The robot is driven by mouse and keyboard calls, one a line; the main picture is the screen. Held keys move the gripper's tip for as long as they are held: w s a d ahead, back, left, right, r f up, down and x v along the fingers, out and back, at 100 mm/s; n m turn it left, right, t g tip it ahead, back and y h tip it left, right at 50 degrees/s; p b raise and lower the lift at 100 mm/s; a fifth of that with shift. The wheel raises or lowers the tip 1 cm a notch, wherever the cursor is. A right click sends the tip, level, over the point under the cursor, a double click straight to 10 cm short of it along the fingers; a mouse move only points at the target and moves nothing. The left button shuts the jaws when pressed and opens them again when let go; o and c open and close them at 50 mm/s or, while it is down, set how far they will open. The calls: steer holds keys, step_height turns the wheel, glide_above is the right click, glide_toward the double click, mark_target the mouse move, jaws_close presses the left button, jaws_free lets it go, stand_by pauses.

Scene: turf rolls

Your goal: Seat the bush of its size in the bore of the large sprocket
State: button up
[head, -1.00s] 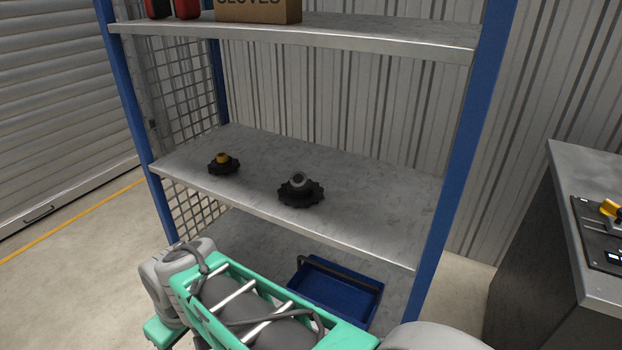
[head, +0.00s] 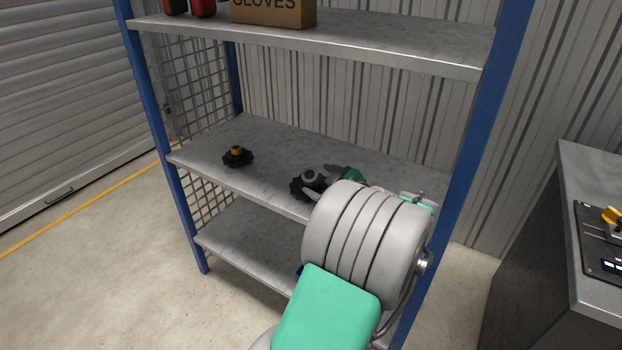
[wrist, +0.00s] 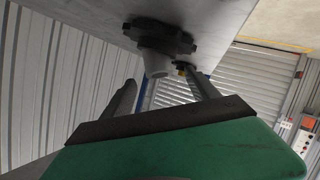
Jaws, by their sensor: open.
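The large sprocket (head: 298,188) is dark and toothed and lies flat on the middle shelf. It shows in the wrist view (wrist: 178,40) too. A grey tapered bush (wrist: 155,64) stands on its middle; how deep it sits in the bore I cannot tell. A smaller dark sprocket (head: 237,161) lies farther left with a yellow bush (head: 236,150) at its middle. My gripper (wrist: 162,80) is open and empty. Its fingers point toward the grey bush, one to each side in the wrist view, with no contact visible. My arm hides part of the shelf.
The middle shelf (head: 200,160) has clear room around the small sprocket. The upper shelf (head: 400,55) is overhead, with a gloves box (head: 273,12). A blue post (head: 480,140) stands right of my arm. A grey cabinet (head: 580,240) stands farther right.

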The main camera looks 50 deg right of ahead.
mark_target(312, 176)
steer(key=x, duration=0.4)
steer(key=shift+w+d+r, duration=0.1)
steer(key=shift+r, duration=0.05)
steer(key=shift+c, duration=0.4)
jaws_close()
